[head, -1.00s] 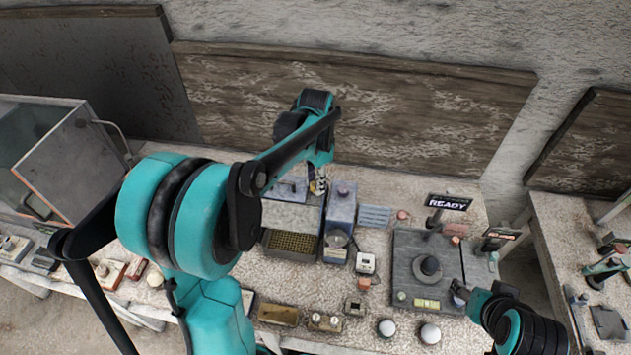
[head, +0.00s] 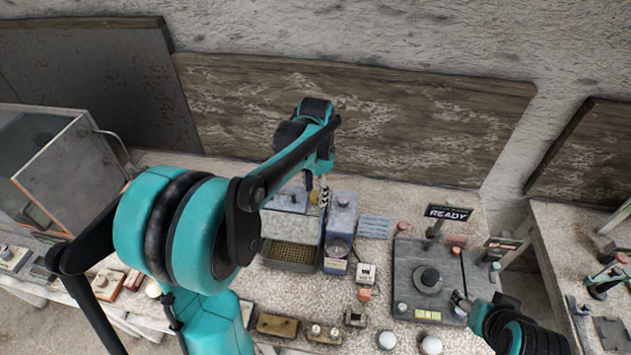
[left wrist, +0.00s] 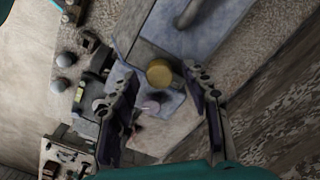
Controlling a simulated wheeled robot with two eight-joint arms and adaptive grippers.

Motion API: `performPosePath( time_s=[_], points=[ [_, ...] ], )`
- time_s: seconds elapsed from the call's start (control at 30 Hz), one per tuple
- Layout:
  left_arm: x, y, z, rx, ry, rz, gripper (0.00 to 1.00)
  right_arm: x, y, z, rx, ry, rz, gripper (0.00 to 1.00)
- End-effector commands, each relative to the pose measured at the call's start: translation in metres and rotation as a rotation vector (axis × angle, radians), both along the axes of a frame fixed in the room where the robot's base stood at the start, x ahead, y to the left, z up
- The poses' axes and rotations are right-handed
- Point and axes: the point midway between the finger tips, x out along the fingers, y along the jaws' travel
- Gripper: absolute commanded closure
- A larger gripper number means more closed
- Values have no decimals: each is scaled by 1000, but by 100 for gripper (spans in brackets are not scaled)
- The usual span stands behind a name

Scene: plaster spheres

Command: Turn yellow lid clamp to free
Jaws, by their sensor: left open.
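The yellow lid clamp shows in the left wrist view as a round gold knob (left wrist: 159,73) on a blue-grey lidded box (left wrist: 150,50). My left gripper (left wrist: 170,108) is open, with its two dark fingers apart and the knob showing between and beyond them. The fingers do not visibly touch it. In the head view my left gripper (head: 318,192) points down over the back of the bench at the blue-grey boxes (head: 338,222), and it largely hides the clamp there. My right gripper (head: 459,299) is at the front right; its jaw opening is too small to judge.
A grey plate with a round dark knob (head: 430,277) lies on the right, with a READY sign (head: 449,213) behind it. A tray of small cells (head: 290,254) stands by the boxes. White balls (head: 387,340) lie near the front. A glass-sided cabinet (head: 70,170) stands at left.

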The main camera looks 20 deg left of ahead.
Motion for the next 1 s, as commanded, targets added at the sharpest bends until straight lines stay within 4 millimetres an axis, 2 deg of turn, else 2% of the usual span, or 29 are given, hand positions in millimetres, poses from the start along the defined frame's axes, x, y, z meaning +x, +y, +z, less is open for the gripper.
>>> performPosePath(
  time_s=[0.5, 0.7, 1.0],
  points=[
    [0, 0, 98, 0, 0, 0, 52, 0, 0, 0, 0, 0, 0, 44],
    [0, 0, 114, 0, 0, 0, 52, 0, 0, 0, 0, 0, 0, 44],
    [0, 0, 115, 0, 0, 0, 52, 0, 0, 0, 0, 0, 0, 44]
  ],
)
